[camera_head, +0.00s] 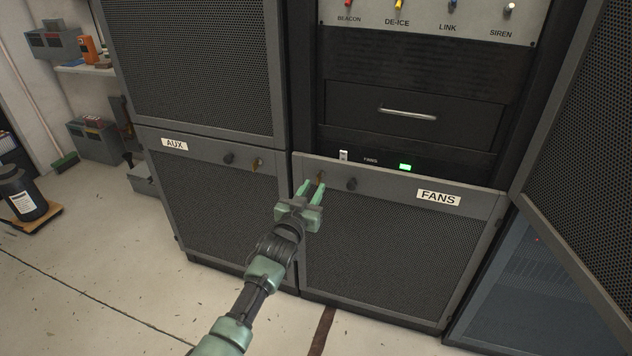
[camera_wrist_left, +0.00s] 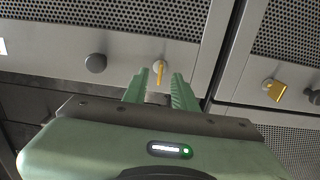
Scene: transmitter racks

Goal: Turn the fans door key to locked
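The fans door (camera_head: 400,245) is a grey mesh door with a FANS label (camera_head: 438,197); it looks closed. Its brass key (camera_head: 320,177) sits in the upper left of the door frame, beside a dark round knob (camera_head: 351,184). In the left wrist view the key (camera_wrist_left: 160,72) stands upright, its bow seen nearly edge-on. My left gripper (camera_head: 312,189) is open in front of the key. In the left wrist view its green fingertips (camera_wrist_left: 158,88) lie either side of the key's line, apart from it; whether the key is between them in depth is unclear. My right gripper is out of view.
The AUX door (camera_head: 215,205) on the left has its own brass key (camera_head: 258,164) and dark knob (camera_head: 228,158). A mesh door (camera_head: 580,150) stands open on the right. Above the fans door are a small switch (camera_head: 343,155) and a lit green indicator (camera_head: 405,167).

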